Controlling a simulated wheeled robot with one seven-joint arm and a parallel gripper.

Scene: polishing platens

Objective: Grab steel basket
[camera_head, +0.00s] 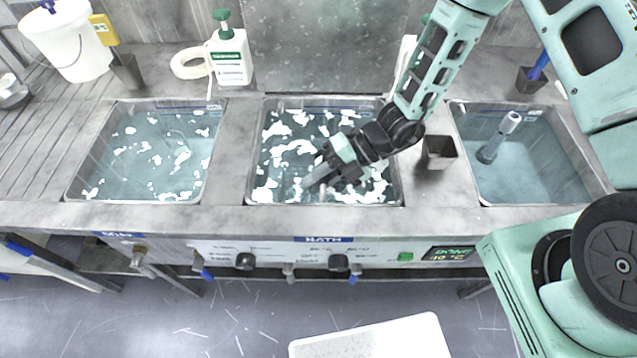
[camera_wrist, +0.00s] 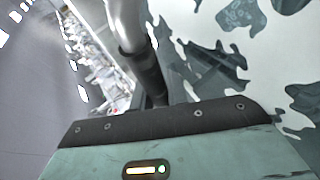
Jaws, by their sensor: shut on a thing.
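My gripper (camera_head: 318,178) reaches down into the middle bath (camera_head: 253,165), with its fingers at the water surface near the front. The steel basket is mostly hidden under cloudy water and white foam; only a faint grid-like shape (camera_head: 291,186) shows beside my fingers. In the wrist view, a curved steel bar (camera_wrist: 122,22), which looks like the basket's handle, runs to a dark part in front of my gripper's body. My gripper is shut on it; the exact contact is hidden. White foam and dark water fill the right of that view.
The left bath (camera_head: 140,160) holds foamy water; the right bath (camera_head: 535,165) holds clearer water and a grey cylinder (camera_head: 497,140). A small dark cup (camera_head: 439,152) stands between middle and right baths. A white bottle (camera_head: 230,60) and bucket (camera_head: 68,40) stand behind. Knobs line the front panel.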

